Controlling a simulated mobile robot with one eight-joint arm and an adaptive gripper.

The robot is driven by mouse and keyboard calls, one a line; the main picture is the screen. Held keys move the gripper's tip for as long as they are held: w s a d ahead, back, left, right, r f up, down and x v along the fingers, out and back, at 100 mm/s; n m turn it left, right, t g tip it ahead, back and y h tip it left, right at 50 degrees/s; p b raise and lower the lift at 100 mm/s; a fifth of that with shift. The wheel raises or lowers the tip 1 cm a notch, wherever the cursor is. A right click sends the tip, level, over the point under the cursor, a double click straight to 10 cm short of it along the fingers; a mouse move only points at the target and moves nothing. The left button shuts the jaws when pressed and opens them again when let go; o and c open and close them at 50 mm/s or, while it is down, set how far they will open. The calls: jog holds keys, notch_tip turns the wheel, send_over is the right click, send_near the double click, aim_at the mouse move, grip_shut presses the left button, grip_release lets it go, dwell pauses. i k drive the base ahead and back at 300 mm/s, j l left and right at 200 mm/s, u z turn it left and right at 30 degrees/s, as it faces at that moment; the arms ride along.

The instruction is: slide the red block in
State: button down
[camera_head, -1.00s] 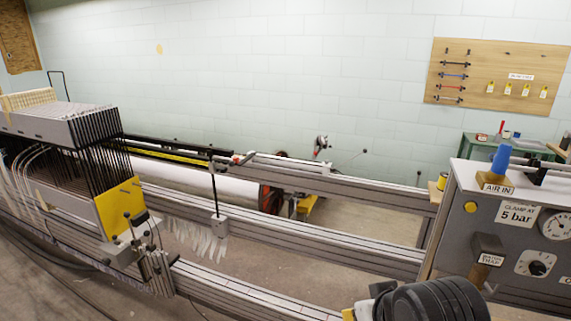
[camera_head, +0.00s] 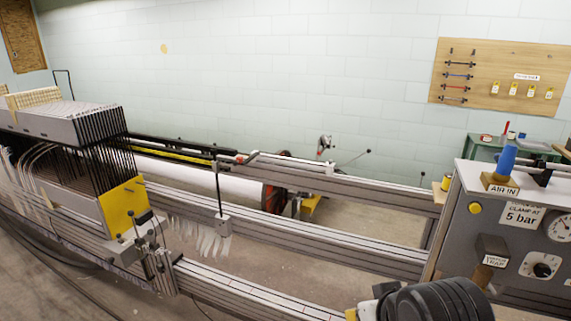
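No block that I can clearly identify as the red block shows in the head view. A small red part (camera_head: 240,158) sits at the end of the dark bar on the far rail, too small to identify. The loom frame (camera_head: 330,255) has two long grey rails running from the left to the lower right. A yellow plate (camera_head: 123,208) is at the end of the stack of black heddle frames (camera_head: 95,160).
A grey control panel (camera_head: 520,235) with a gauge and a blue-topped air inlet (camera_head: 505,160) stands at the right. Behind it is a green bench (camera_head: 482,152) with small red items. A wooden tool board (camera_head: 500,75) hangs on the wall. Cables lie on the left floor.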

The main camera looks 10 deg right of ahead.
aim_at(239, 159)
jog(key=i+j+z, duration=0.35)
jog(key=i+j, duration=0.55)
